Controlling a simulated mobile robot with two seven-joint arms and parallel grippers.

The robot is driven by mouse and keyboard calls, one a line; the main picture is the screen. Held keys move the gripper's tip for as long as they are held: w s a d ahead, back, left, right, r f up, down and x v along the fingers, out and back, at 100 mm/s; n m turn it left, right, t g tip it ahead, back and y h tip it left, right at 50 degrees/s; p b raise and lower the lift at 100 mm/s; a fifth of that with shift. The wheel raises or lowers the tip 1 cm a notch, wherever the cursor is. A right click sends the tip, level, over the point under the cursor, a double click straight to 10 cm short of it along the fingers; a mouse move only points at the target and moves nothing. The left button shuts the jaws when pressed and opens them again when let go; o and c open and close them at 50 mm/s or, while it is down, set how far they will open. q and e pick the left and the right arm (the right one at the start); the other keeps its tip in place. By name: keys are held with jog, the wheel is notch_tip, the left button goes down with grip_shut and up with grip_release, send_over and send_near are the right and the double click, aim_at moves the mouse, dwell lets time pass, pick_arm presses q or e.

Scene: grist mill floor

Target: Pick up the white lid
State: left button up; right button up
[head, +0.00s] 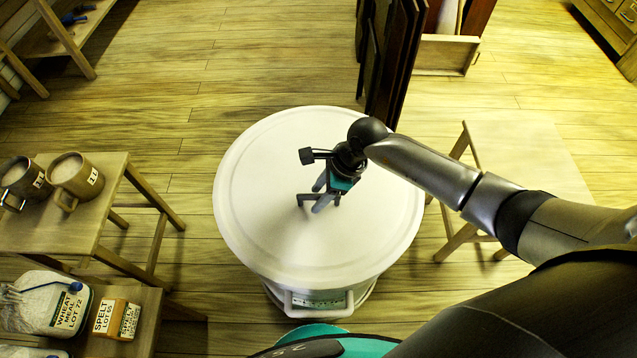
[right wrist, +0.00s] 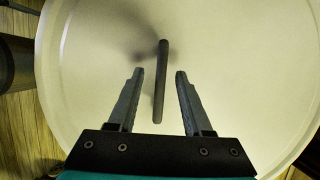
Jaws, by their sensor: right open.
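The white lid (head: 275,215) is a large round disc on top of a white tub (head: 290,275) in the middle of the head view. It also fills most of the right wrist view (right wrist: 240,60). A dark bar handle (right wrist: 160,95) stands out from the lid. My right gripper (head: 319,193) is over the lid's middle, pointing down. In the right wrist view its two fingers are apart, with the bar between them and a gap showing on both sides. I cannot tell how far the fingertips are above the lid. My left gripper is out of view.
A wooden table with two labelled mugs (head: 75,180) stands at left. A wheat meal sack (head: 48,303) and a spelt box (head: 117,318) sit on a lower-left table. A pale stool (head: 530,160) stands at right. Dark upright panels (head: 392,65) rise behind the tub.

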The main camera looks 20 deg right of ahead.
jog(key=shift+f, duration=0.1)
grip_shut()
dwell(0.3)
dwell(1.0)
jog(key=shift+w, duration=0.15)
